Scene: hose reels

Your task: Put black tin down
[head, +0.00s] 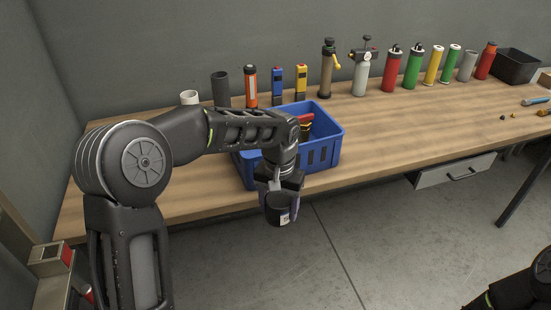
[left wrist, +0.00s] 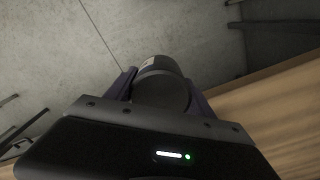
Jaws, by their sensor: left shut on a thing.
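The black tin (head: 279,209) is a short dark cylinder with a small pale label. My left gripper (head: 279,190) is shut on it and holds it in front of the table's front edge, over the floor. In the left wrist view the tin (left wrist: 160,80) sits between the two fingers of the left gripper (left wrist: 162,88). Part of the tin is hidden by the gripper. My right gripper is not clearly seen; only a dark part of my right arm shows at the lower right of the head view.
A blue crate (head: 325,153) with red and yellow items stands on the wooden table (head: 400,133) behind my left gripper. Several bottles and cylinders line the back by the wall. A black bin (head: 516,67) is at the far right. Bare tabletop lies right of the crate.

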